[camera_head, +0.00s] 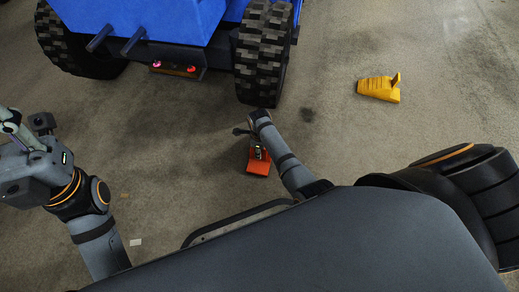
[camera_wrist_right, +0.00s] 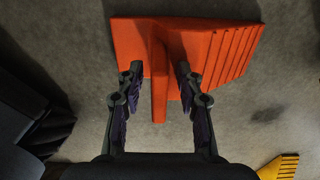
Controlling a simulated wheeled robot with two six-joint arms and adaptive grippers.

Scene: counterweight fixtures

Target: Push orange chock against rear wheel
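The orange chock (camera_head: 257,167) is on the floor below the rear wheel (camera_head: 262,55) of the blue vehicle, with a floor gap between them in the head view. My right gripper (camera_wrist_right: 157,78) is over the chock, its two fingers apart. In the right wrist view the chock (camera_wrist_right: 215,50) shows its ribbed face at the right, and its upright handle (camera_wrist_right: 159,85) stands between the open fingers, with space on both sides. My right arm hides part of the chock in the head view. My left gripper (camera_head: 12,125) is at the left edge, away from the chock; its fingers are unclear.
A yellow chock (camera_head: 378,88) lies on the floor at the right; its corner shows in the right wrist view (camera_wrist_right: 281,167). The blue vehicle (camera_head: 150,20) has another wheel (camera_head: 75,45) at the left. Open floor surrounds the orange chock.

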